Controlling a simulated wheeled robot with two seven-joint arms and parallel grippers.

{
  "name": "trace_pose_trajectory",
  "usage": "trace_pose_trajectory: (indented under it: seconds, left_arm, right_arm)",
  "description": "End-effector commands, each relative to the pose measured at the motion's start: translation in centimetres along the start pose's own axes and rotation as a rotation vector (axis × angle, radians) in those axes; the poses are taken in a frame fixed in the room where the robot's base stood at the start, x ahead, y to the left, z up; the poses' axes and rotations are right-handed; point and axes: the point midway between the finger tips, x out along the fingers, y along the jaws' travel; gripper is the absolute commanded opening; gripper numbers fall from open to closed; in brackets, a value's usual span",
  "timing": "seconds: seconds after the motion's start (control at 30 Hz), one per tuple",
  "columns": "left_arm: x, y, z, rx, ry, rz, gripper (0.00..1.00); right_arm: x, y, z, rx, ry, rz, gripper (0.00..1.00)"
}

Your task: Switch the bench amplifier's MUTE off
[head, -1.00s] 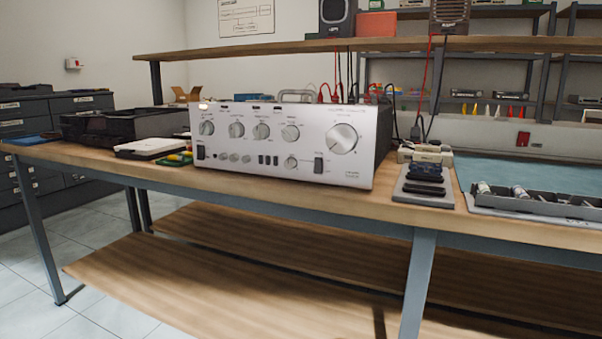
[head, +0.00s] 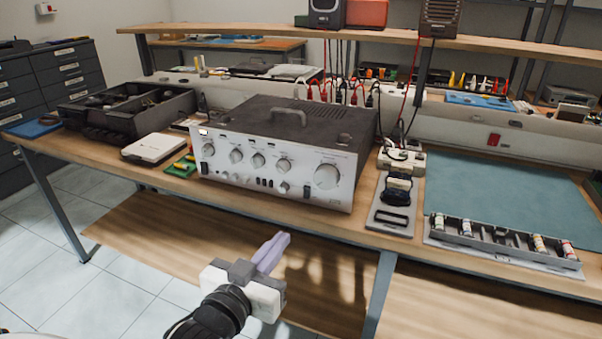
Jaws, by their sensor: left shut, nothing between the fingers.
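The bench amplifier (head: 275,178) stands on the wooden bench with its silver front panel facing me. The panel has several round knobs, a large knob (head: 327,176) at the right, and small dark switches low down. The labels are too small to read, so I cannot tell which control is MUTE or how it is set. A small light shows at the panel's upper left. My left gripper (head: 283,241) is shut and empty, in front of and below the amplifier, apart from it, over the lower shelf. My right gripper is out of view.
The bench's front edge (head: 234,203) lies between my gripper and the panel. A black open bin (head: 177,110), a white box (head: 153,147) and a green board stand left. A grey tray (head: 393,215) and a parts tray (head: 505,245) are right. Cables hang behind.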

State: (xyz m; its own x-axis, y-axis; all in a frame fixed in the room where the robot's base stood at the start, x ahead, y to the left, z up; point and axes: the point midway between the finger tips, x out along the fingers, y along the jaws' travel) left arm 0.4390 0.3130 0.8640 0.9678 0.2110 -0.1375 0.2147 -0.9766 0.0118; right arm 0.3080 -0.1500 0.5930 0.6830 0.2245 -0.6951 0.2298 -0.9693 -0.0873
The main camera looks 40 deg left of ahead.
Motion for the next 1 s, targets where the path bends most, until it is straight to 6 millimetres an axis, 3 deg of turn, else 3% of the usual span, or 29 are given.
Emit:
trace_pose_trajectory:
  seconds: [0.03, 0.1, 0.57, 0.77, 1.0]
  left_arm:
    - [-0.1, -0.4, -1.0, 0.004, 0.008, -0.011, 0.0]
    - [-0.1, -0.7, -1.3, 0.009, 0.015, -0.02, 0.0]
    - [0.6, -0.8, -1.1, 0.01, 0.018, -0.021, 0.0]
    - [3.7, -0.8, -1.3, 0.01, 0.02, -0.02, 0.0]
    - [8.9, -0.9, -1.4, 0.01, 0.018, -0.021, 0.0]
  right_arm:
    - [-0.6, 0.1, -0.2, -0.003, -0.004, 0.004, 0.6]
    - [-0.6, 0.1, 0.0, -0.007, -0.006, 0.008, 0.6]
    - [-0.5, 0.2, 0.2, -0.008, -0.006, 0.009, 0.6]
    - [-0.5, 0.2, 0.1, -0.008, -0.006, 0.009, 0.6]
    - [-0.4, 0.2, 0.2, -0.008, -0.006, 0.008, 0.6]
